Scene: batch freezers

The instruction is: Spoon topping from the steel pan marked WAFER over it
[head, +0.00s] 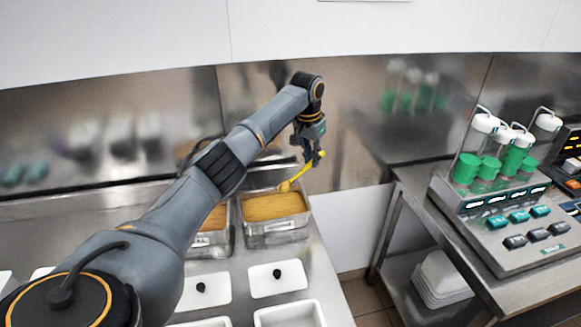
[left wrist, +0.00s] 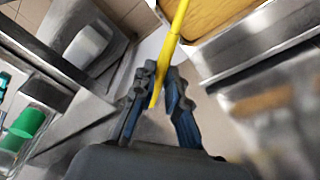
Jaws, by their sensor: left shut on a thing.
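My left gripper (head: 313,160) is shut on a yellow spoon (head: 300,173), with the spoon's bowl end pointing down and left. The spoon's bowl is at the back edge of a steel pan (head: 275,227) filled with golden-brown topping (head: 273,206). I cannot tell whether the bowl touches the topping. In the left wrist view the yellow handle (left wrist: 178,28) runs up from between the fingers (left wrist: 160,100) towards the pan's topping (left wrist: 222,14). I cannot read any WAFER mark. My right gripper is not in view.
A second pan (head: 212,239) with similar filling is partly hidden behind my left arm. Lids with black knobs (head: 277,279) lie in front. A machine with green cups (head: 466,168) stands on a steel table at right. A floor gap separates the counters.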

